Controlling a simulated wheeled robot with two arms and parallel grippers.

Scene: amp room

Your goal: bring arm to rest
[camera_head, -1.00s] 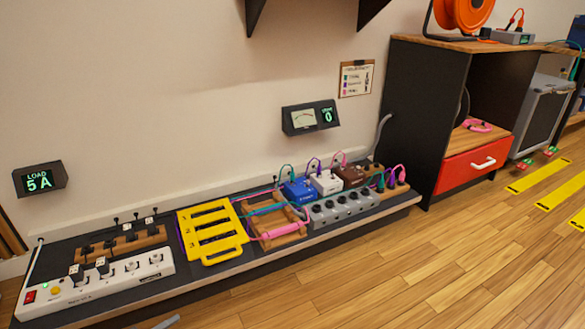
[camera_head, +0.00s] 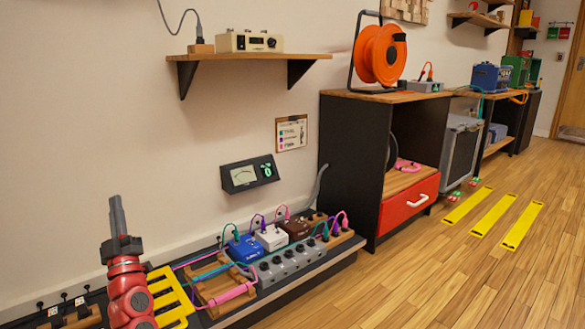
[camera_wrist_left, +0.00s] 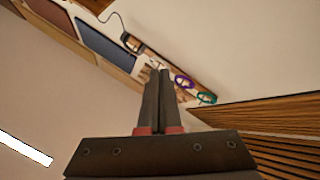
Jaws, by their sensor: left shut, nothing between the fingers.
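My left gripper (camera_head: 117,216) rises at the lower left of the head view, on a red arm, with its dark fingers pointing up. The fingers are together and hold nothing. In the left wrist view the gripper (camera_wrist_left: 160,75) is also shut, its fingers against a view of the wall and a shelf with cables. The gripper stands in front of the low bench with the yellow slotted plate (camera_head: 168,300), apart from the wall in the picture. My right gripper is not in view.
A row of pedals (camera_head: 272,238) and a grey multi-socket box (camera_head: 291,265) sit on the bench. A wall shelf (camera_head: 245,57) hangs above. A dark cabinet (camera_head: 345,165) with a red drawer (camera_head: 408,206) stands right. The wooden floor (camera_head: 450,275) is open at the lower right.

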